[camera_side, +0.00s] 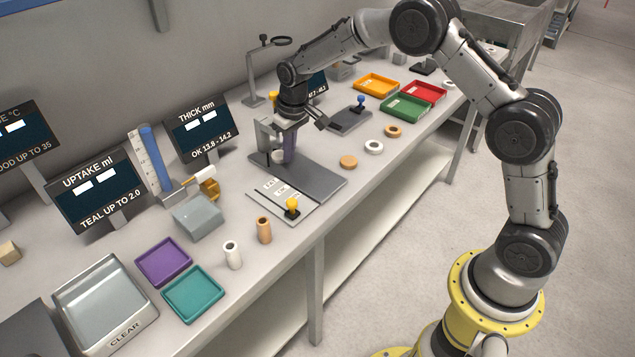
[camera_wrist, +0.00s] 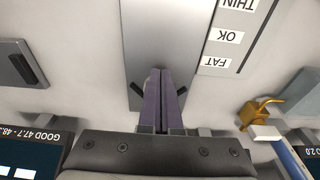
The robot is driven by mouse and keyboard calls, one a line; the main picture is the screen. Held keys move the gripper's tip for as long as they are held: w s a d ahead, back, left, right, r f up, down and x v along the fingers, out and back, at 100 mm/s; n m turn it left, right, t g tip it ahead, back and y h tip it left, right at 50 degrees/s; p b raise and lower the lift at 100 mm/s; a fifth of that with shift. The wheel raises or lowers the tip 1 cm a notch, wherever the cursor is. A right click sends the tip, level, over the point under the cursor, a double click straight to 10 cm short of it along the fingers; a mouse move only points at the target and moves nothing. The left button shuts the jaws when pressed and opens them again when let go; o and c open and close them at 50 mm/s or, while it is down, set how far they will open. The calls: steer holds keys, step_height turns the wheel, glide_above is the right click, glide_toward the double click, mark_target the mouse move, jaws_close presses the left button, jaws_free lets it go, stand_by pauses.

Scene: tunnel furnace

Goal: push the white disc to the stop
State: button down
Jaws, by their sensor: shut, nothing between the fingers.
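My gripper (camera_side: 289,159) is shut and empty, its purple fingers pointing down over the grey plate (camera_side: 318,183) of the thickness gauge. In the wrist view the closed fingertips (camera_wrist: 160,74) are over the bare metal plate (camera_wrist: 165,35). A small whitish round piece (camera_side: 277,157) shows just left of the fingers in the side view, by the gauge's upright frame (camera_side: 264,136); it looks like the white disc, partly hidden. I cannot tell whether the fingers touch it.
A card marked THIN, OK, FAT (camera_wrist: 228,35) lies beside the plate. A yellow knob (camera_side: 292,205) stands near the front. The THICK display (camera_side: 198,127) stands behind left.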

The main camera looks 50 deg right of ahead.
steer(key=shift+s, duration=0.1)
steer(key=shift+s, duration=1.4)
steer(key=shift+s+r, duration=1.05)
steer(key=shift+r, duration=0.2)
steer(key=shift+s+r, duration=1)
steer(key=shift+r, duration=0.25)
steer(key=s+r+t, duration=0.2)
steer(key=s+r, duration=0.4)
steer(key=r, duration=0.3)
steer(key=s+r+t, duration=0.2)
steer(key=s+r, duration=0.3)
steer(key=r, duration=0.4)
steer(key=s+f, duration=0.2)
steer(key=s, duration=0.7)
steer(key=s+a+f, duration=0.1)
steer(key=s+f, duration=0.2)
steer(key=s, duration=0.6)
steer(key=shift+s, duration=0.25)
